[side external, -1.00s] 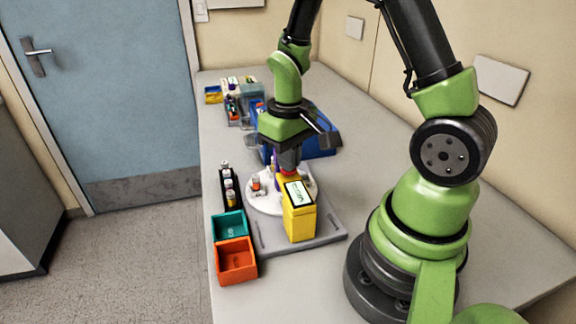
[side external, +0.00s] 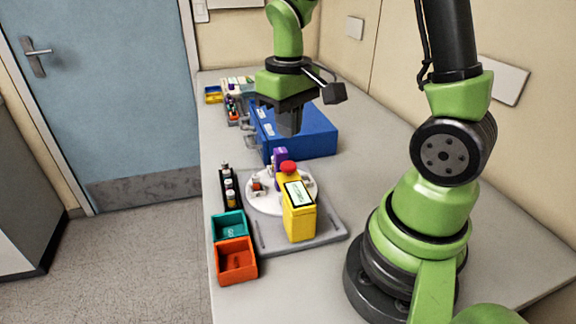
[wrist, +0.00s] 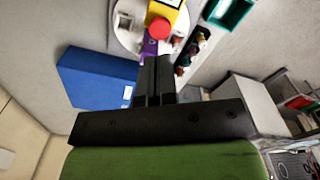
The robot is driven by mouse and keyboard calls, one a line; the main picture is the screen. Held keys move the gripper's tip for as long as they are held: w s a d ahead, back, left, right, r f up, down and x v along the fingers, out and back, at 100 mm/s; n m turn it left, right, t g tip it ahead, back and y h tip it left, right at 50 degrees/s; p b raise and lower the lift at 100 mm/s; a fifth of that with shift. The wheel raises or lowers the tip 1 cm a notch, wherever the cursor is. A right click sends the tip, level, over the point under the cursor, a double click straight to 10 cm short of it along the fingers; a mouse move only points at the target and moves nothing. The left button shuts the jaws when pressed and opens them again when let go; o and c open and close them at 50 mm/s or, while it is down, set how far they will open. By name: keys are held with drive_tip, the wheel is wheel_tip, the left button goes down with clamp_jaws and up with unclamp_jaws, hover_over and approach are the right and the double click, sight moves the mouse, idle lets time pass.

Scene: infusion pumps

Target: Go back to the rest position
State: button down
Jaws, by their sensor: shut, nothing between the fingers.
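My gripper (side external: 289,122) is shut and empty. In the side view it hangs in the air above the bench, in front of the blue box (side external: 310,138). In the wrist view my shut fingers (wrist: 154,80) point toward the yellow pump (wrist: 170,8) and its red button (wrist: 160,28). In the side view the yellow pump (side external: 298,215) stands upright on a grey base, with the red button (side external: 288,167) and a purple part (side external: 279,158) behind it. My gripper is clear of all of these.
A white round plate (side external: 262,203) holds small vials. A black rack of vials (side external: 228,188), a teal bin (side external: 229,225) and an orange bin (side external: 236,261) stand along the left bench edge. More small containers sit at the back.

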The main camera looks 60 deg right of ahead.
drive_tip(key=shift+r, duration=0.15)
drive_tip(key=s+a+r+m+t+y, duration=0.1)
drive_tip(key=s+a+r+t+y, duration=0.1)
drive_tip(key=s+a+r+t, duration=0.5)
wheel_tip(320, 180, up, 5)
drive_tip(key=shift+s+a+r, duration=0.1)
drive_tip(key=shift+s+a, duration=0.8)
drive_tip(key=shift+s, duration=0.3)
idle(0.7)
